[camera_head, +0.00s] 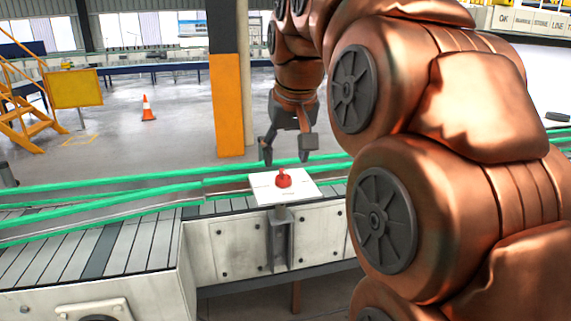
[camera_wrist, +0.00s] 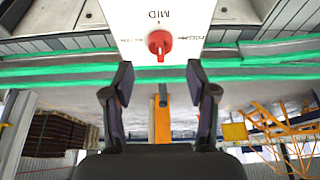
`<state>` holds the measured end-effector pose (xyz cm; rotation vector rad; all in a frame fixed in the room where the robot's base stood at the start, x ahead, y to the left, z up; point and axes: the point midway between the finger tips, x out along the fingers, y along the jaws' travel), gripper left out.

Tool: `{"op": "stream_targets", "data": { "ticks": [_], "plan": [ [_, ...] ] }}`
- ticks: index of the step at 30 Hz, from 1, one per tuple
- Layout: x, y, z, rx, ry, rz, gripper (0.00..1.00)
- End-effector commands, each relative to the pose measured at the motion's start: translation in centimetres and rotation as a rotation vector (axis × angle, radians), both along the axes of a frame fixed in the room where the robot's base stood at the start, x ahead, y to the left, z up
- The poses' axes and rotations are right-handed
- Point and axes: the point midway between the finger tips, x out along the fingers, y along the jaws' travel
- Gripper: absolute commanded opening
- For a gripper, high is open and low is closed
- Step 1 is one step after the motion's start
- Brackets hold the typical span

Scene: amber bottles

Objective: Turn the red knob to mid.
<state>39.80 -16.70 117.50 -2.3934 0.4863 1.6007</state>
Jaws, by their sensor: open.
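The red knob (camera_head: 283,179) stands on a white square plate (camera_head: 262,189) on a post beside the conveyor. In the wrist view the knob (camera_wrist: 159,43) is near the top centre, with the plate (camera_wrist: 135,22) around it. "MID" is printed upside down above the knob, with small labels to its left and right that I cannot read surely. The knob's narrow grip runs roughly up and down in that view; which end points is unclear. My gripper (camera_head: 286,158) is above and just behind the plate, fingers down. In the wrist view its open, empty fingers (camera_wrist: 159,77) are apart from the knob.
Green conveyor rails (camera_head: 120,195) run past the plate, with a slatted conveyor (camera_head: 100,251) at lower left. An orange-and-grey pillar (camera_head: 229,105) stands behind. A traffic cone (camera_head: 148,108) and yellow stairs (camera_head: 22,112) are farther back. The space just above the knob is clear.

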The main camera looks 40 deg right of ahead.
Motion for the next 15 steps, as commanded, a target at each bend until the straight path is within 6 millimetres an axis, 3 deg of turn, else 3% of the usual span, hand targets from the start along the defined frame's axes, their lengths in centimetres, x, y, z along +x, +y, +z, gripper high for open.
{"op": "stream_targets", "data": {
  "ticks": [15],
  "plan": [
    [-1.9,0.9,5.3,-0.002,-0.003,0.001,0.58]
  ]
}}
